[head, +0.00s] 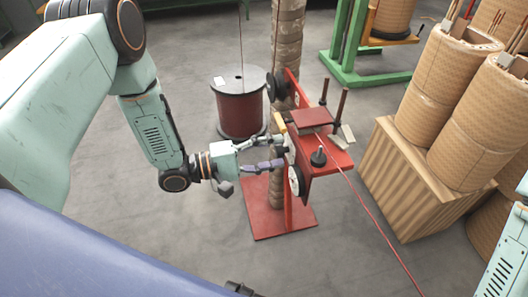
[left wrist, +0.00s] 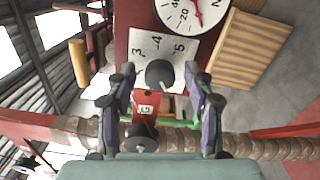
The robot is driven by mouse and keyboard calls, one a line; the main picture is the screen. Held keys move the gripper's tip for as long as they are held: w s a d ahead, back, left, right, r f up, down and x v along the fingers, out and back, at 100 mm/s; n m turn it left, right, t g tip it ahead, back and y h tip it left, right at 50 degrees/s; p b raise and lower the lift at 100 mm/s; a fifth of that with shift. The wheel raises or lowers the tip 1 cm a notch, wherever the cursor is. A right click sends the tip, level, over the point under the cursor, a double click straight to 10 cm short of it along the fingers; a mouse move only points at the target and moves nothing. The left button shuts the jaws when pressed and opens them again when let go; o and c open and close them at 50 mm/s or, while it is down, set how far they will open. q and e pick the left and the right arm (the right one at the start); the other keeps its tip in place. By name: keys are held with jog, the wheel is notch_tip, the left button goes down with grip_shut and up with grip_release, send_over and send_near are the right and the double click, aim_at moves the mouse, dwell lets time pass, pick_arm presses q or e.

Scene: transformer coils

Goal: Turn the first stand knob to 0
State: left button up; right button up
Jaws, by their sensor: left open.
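The red stand (head: 303,117) stands on a red base plate in the middle of the head view. In the left wrist view a dark round knob (left wrist: 160,73) sits on a white scale plate (left wrist: 178,46) marked with 3, 4 and 5. My left gripper (head: 279,153) is open at the stand's near left side. In the left wrist view its two fingers (left wrist: 160,88) lie on either side of the knob, with gaps visible. A second dark knob (left wrist: 140,138) shows lower down. The knob's pointer setting cannot be read.
A round white dial with a red needle (left wrist: 190,12) is above the scale plate. A yellow handle (left wrist: 78,62) sticks out at left. A wire spool (head: 238,115) stands behind the stand; a wooden crate (head: 388,175) and large coils (head: 480,115) stand right. A red wire (head: 365,205) crosses the floor area.

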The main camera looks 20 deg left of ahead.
pick_arm(q)
jog(key=v, duration=1.2)
dwell(0.3)
notch_tip(320, 180, down, 13)
jog(key=s+m+g+y, duration=0.2)
jog(key=m+y, duration=0.2)
jog(key=y, duration=0.6)
jog(key=s+f+m+g+y, duration=0.1)
jog(key=s+g, duration=0.3)
jog(key=s, duration=0.6)
jog(key=s+d+f+m+g+y, duration=0.1)
jog(key=s+f+m+g+y, duration=0.1)
jog(key=s, duration=0.9)
jog(key=shift+s+d+f+m+g+y, duration=0.25)
jog(key=shift+m+g+y, duration=0.55)
jog(key=shift+g+y, duration=0.2)
